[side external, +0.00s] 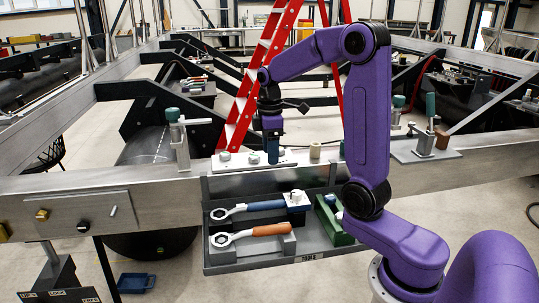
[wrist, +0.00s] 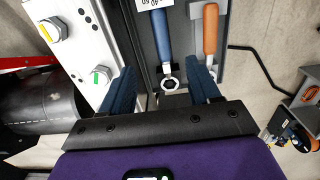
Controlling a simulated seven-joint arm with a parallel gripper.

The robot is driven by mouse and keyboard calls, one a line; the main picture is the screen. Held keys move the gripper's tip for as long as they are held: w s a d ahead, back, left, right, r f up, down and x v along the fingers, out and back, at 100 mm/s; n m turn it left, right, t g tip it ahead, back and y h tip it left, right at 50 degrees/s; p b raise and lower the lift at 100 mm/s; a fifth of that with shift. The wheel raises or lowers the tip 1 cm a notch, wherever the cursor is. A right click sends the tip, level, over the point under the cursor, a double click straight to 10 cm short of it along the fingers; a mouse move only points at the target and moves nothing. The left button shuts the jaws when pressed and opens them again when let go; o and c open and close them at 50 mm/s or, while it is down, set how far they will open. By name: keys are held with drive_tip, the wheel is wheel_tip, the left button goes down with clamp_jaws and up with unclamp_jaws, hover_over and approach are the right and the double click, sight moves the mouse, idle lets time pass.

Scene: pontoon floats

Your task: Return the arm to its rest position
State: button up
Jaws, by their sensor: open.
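The ring end of a blue-handled wrench (wrist: 162,40) shows in the gap between the fingers, farther below. In the side external view this wrench (side external: 265,206) lies in the grey tool tray (side external: 245,267), behind an orange-handled wrench (side external: 262,231). My arm is bent, reaching left from its purple base at the right.
A green block (side external: 330,222) stands in the tray's right end. A green-topped clamp (side external: 176,138) rises at left. A red ladder (side external: 262,75) stands behind.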

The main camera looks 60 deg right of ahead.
drive_tip(key=s+a+f+n, duration=0.1)
drive_tip(key=s+a, duration=0.3)
drive_tip(key=a, duration=0.3)
drive_tip(key=s+a+n, duration=0.1)
drive_tip(key=s+a, duration=0.3)
drive_tip(key=a, duration=0.3)
drive_tip(key=s+a+f, duration=0.1)
drive_tip(key=s, duration=0.7)
drive_tip(key=s+a+f+n, duration=0.1)
drive_tip(key=s+a, duration=0.1)
drive_tip(key=s, duration=0.7)
drive_tip(key=shift+f+n+y, duration=0.3)
drive_tip(key=shift+f, duration=0.1)
drive_tip(key=shift+s, duration=0.1)
